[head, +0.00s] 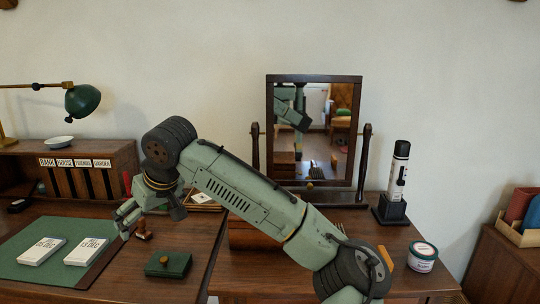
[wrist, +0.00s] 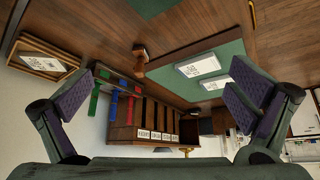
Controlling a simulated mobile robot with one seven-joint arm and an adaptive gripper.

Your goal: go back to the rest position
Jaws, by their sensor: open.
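My gripper (head: 125,217) hangs over the left part of the desk, at the right edge of the green desk mat. In the wrist view its two purple-padded fingers (wrist: 165,98) stand wide apart with nothing held between them. A wooden stamp (head: 142,230) stands on the desk just right of the fingers in the head view. It also shows in the wrist view (wrist: 138,62), clear of both fingers. My arm reaches in from the lower right, bent at the elbow, and hides part of the desk behind it.
Two white stacks lie on the green mat (head: 22,271). A green box (head: 168,265) sits right of it. A labelled wooden organizer (head: 122,160) and lamp (head: 82,101) stand behind. A mirror (head: 358,135), black-and-white bottle (head: 400,170) and round tin (head: 422,257) stand right.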

